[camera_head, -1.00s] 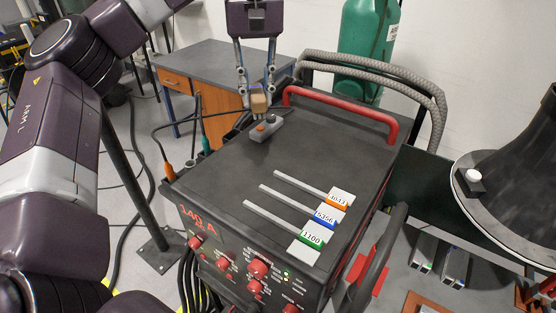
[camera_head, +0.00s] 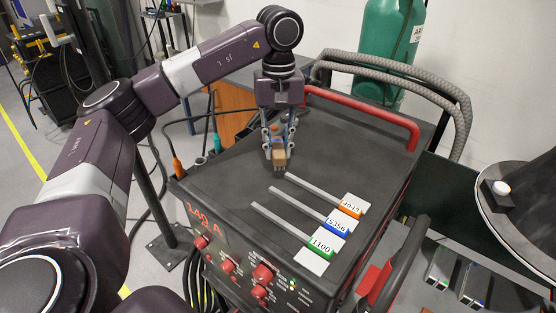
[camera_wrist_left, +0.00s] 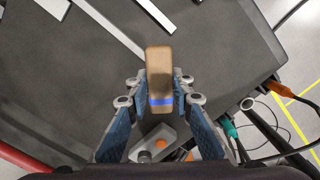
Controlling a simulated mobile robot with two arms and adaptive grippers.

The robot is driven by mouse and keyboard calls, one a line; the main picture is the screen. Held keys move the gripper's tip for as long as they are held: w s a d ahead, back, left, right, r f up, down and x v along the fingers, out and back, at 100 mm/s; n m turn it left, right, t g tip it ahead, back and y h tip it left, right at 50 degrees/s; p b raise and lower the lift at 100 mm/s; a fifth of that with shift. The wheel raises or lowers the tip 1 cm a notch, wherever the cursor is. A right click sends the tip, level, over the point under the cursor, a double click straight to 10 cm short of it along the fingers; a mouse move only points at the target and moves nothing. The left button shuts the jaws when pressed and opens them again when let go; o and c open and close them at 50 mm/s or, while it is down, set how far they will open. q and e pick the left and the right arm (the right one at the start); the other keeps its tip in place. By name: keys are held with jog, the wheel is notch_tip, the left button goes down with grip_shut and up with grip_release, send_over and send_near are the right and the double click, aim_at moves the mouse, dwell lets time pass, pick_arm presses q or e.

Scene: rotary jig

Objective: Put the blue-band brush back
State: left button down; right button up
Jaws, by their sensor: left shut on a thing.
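My left gripper (camera_head: 279,150) is shut on the blue-band brush (camera_head: 279,158), over the dark top of the welding machine (camera_head: 370,157). In the left wrist view, the brush (camera_wrist_left: 158,65) is a tan wooden block with a blue band, between the two fingers of the left gripper (camera_wrist_left: 162,92). In the head view its dark bristles point down; I cannot tell whether they touch the top. My right gripper is not in view.
A grey box with an orange button (camera_wrist_left: 158,142) sits close by. A red handle (camera_head: 365,115) edges the top.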

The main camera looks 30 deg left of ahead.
pick_arm(q)
jog(key=shift+s+f, duration=0.1)
jog(key=shift+f, duration=0.25)
notch_tip(320, 180, down, 4)
jog(key=shift+r+p, duration=0.25)
jog(key=shift+p, duration=0.25)
jog(key=shift+f, duration=0.2)
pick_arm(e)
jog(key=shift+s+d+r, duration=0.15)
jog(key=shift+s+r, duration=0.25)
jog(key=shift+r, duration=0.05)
pick_arm(q)
jog(key=shift+f, duration=0.15)
jog(key=c, duration=1.7)
grip_release()
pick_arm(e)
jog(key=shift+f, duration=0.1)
